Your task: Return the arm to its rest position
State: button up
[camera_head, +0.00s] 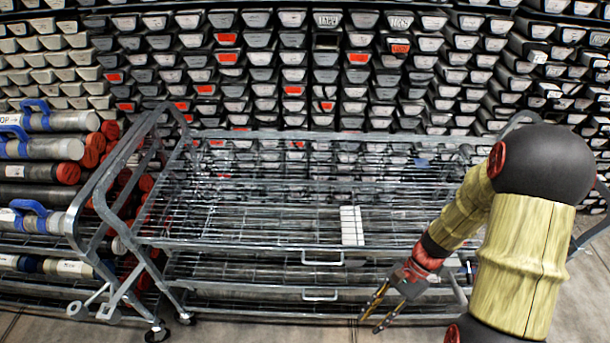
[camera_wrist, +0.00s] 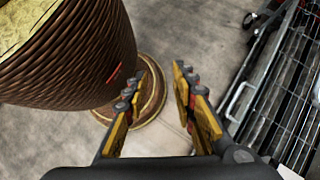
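My gripper (camera_head: 378,306) hangs in front of the right part of the metal cart's front edge, pointing down and to the left. In the wrist view my gripper (camera_wrist: 158,95) is open, with clear space between its two yellow-padded fingers and nothing held. My arm comes in from the right in the head view, bent at a dark elbow.
A wire-shelf cart (camera_head: 240,243) fills the middle, and its side also shows in the wrist view (camera_wrist: 285,90). Capped core liners (camera_head: 45,148) with blue handles lie at the left. A wall of stacked trays (camera_head: 290,75) stands behind. Concrete floor (camera_wrist: 195,40) is clear beside the cart.

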jog(key=s+r+n+t+h, duration=0.2)
jog(key=r+n+t, duration=0.3)
jog(key=r, duration=1)
jog(key=s+r+n+t+h, duration=0.2)
jog(key=r+n+t+h, duration=0.2)
jog(key=r, duration=1.2)
jog(key=shift+d+r+n+t+h, duration=0.15)
jog(key=shift+r+n+t+h, duration=0.2)
jog(key=shift+n+t, duration=0.65)
jog(key=shift+d, duration=0.1)
